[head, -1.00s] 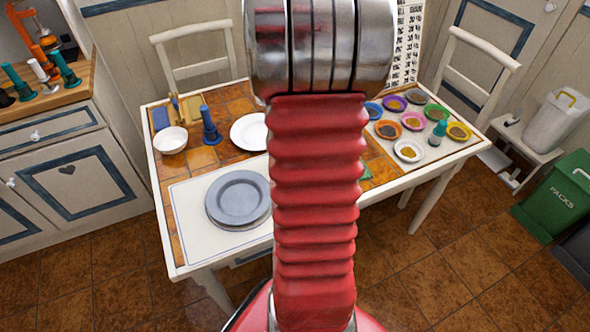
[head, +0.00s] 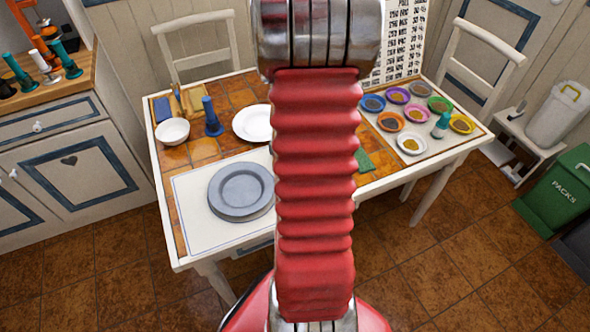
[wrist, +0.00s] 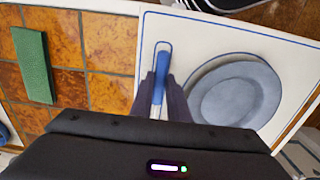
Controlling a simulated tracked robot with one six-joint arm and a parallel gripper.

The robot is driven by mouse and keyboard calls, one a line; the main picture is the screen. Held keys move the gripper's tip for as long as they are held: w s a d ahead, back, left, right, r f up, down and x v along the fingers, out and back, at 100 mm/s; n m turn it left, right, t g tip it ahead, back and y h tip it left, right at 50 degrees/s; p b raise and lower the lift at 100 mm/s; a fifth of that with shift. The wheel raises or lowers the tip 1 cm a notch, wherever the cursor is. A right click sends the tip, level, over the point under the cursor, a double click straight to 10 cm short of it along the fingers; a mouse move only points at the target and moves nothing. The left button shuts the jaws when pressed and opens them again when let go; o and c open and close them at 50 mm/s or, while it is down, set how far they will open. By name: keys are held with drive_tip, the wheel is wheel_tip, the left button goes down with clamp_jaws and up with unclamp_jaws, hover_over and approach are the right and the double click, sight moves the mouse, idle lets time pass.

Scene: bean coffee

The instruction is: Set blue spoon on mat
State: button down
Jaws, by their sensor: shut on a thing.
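The blue spoon (wrist: 161,64) shows in the wrist view as a blue handle between the dark fingers of my gripper (wrist: 163,82). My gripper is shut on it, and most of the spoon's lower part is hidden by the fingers. The spoon is over the white mat (wrist: 210,38), left of the grey plate; I cannot tell whether it touches the mat. A thin dark rounded outline surrounds the handle's end. In the head view the white mat (head: 190,225) lies at the table's front left, and my arm hides the gripper and spoon.
The grey plate (head: 240,185) sits on the mat. A white bowl (head: 173,131), a blue grinder-like object (head: 212,118) and a white plate (head: 253,123) stand behind it. Several coloured dishes (head: 390,121) are at the right. A green block (wrist: 33,65) lies on the tiles.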

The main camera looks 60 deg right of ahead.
drive_tip(key=shift+f, duration=1)
drive_tip(key=shift+f, duration=0.2)
drive_tip(key=c, duration=2)
unclamp_jaws()
drive_tip(key=shift+r, duration=0.1)
drive_tip(key=shift+r, duration=2.4)
drive_tip(key=shift+o, duration=0.7)
